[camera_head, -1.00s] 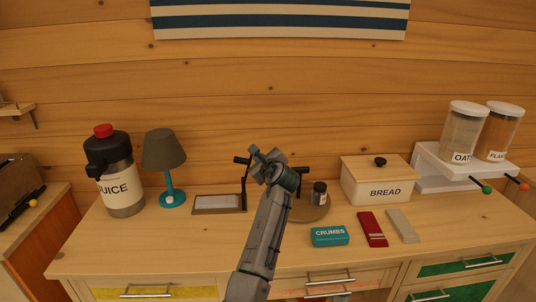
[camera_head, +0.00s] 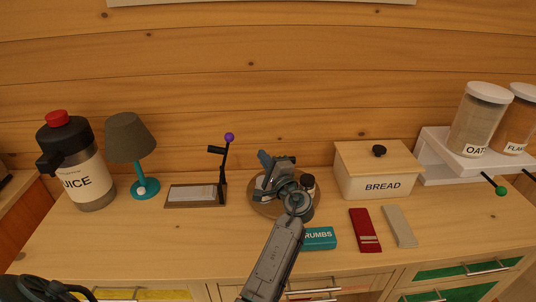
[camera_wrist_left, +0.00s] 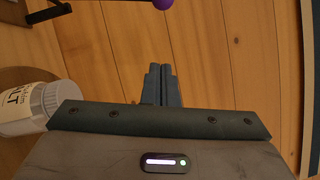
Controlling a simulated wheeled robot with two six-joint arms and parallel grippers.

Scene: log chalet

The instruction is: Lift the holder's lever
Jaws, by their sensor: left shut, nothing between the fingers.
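The holder (camera_head: 180,203) is a dark flat stand with a pale sheet, left of centre on the counter in the head view. Its black lever (camera_head: 224,165) stands nearly upright at the holder's right side, with a purple ball (camera_head: 229,137) on top and a black side grip. In the left wrist view the shut fingers (camera_wrist_left: 161,84) show below the purple ball (camera_wrist_left: 163,4), which the top edge cuts off. My right gripper is not in view.
A bread box (camera_head: 350,184), crumbs box (camera_head: 322,240) and red packet (camera_head: 364,230) are right. A lamp (camera_head: 130,140) and juice jug (camera_head: 88,180) stand left.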

